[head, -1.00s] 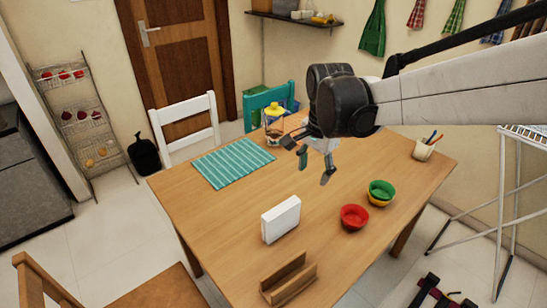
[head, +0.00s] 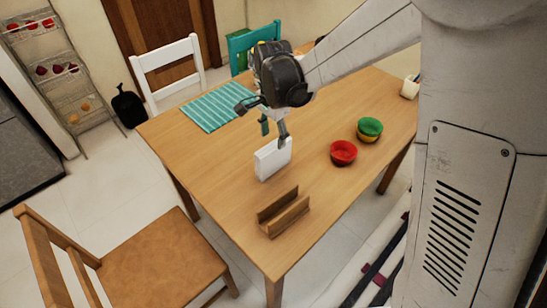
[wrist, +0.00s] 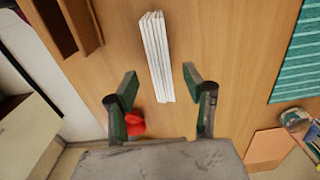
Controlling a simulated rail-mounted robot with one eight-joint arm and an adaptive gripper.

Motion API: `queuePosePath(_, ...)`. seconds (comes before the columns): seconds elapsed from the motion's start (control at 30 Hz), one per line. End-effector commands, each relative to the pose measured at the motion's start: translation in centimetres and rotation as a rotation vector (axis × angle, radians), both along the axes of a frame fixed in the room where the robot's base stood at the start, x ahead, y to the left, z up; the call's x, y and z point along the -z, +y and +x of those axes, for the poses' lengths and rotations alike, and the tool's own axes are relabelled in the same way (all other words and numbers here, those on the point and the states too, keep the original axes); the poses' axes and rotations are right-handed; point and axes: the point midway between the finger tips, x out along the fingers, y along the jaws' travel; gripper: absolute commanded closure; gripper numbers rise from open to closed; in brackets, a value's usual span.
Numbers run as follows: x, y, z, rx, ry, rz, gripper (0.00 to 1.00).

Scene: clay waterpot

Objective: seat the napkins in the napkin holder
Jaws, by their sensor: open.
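The white napkins (head: 273,162) stand upright as a thin stack on the table. In the wrist view the stack (wrist: 155,55) shows its layered edge, running lengthwise between the lines of my two fingers. The wooden napkin holder (head: 284,212), with two upright walls and a slot, stands in front of the napkins and is empty. Part of it shows at the upper left of the wrist view (wrist: 75,22). My gripper (head: 273,132) is open and empty, above and just behind the napkins. One fingertip overlaps their top edge in the head view; contact cannot be told.
A red bowl (head: 343,152) and a green bowl (head: 369,127) stacked on a yellow one are right of the napkins. A striped teal placemat (head: 216,106) lies at the back left. A wooden chair (head: 155,255) stands at the front left. The table (head: 220,165) left of the napkins is clear.

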Motion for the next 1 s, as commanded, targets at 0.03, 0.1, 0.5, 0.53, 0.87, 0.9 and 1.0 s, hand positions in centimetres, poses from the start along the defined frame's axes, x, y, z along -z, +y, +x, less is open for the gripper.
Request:
queuePosePath(0.03,0.3,0.0,0.0,0.000,0.000,0.000,0.54)
queuePosePath(0.1,0.6,0.0,0.0,0.000,0.000,0.000,0.54)
queuePosePath(0.5,5.2,-0.2,0.2,0.000,0.000,0.000,0.54)
queuePosePath(0.53,5.4,-0.2,0.2,0.000,0.000,0.000,0.54)
queuePosePath(0.87,5.6,-0.2,0.1,0.000,0.000,0.000,0.61)
queuePosePath(0.9,5.6,-0.2,0.1,0.000,0.000,0.000,0.66)
queuePosePath(1.0,5.6,-0.2,0.1,0.000,0.000,0.000,0.79)
